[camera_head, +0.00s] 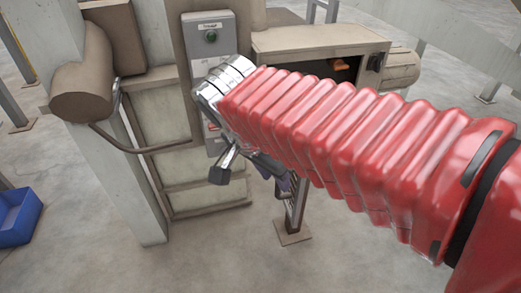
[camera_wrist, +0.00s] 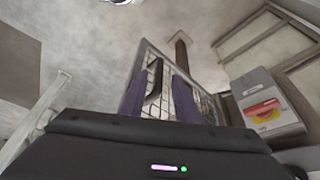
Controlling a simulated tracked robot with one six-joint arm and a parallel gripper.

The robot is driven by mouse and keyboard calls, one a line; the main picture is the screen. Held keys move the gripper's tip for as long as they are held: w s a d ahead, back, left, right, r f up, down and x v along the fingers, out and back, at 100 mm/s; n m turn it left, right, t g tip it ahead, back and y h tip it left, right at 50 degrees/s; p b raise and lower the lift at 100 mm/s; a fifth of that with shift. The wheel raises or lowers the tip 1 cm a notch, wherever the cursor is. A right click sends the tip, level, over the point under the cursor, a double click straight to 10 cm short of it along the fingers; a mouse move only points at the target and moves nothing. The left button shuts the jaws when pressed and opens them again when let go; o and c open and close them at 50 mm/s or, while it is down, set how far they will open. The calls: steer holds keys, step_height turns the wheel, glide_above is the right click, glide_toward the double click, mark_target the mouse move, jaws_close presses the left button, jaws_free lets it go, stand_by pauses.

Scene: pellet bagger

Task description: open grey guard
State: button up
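The grey guard shows in the wrist view as a mesh panel (camera_wrist: 207,103) in a pale frame, seen at a steep angle. A dark handle (camera_wrist: 154,80) stands on it. My gripper (camera_wrist: 160,98) has two purple fingers spread apart, one to each side of the handle in the picture; I cannot tell whether they touch it. In the head view my red-sleeved arm covers most of this area.
A grey control box (camera_head: 210,40) with a green button stands behind the arm. A red and yellow switch (camera_wrist: 264,110) is at right in the wrist view. A beige housing (camera_head: 315,40) is at the back, a blue bin (camera_head: 18,216) at far left. The front floor is clear.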

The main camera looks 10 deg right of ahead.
steer(key=v, duration=1)
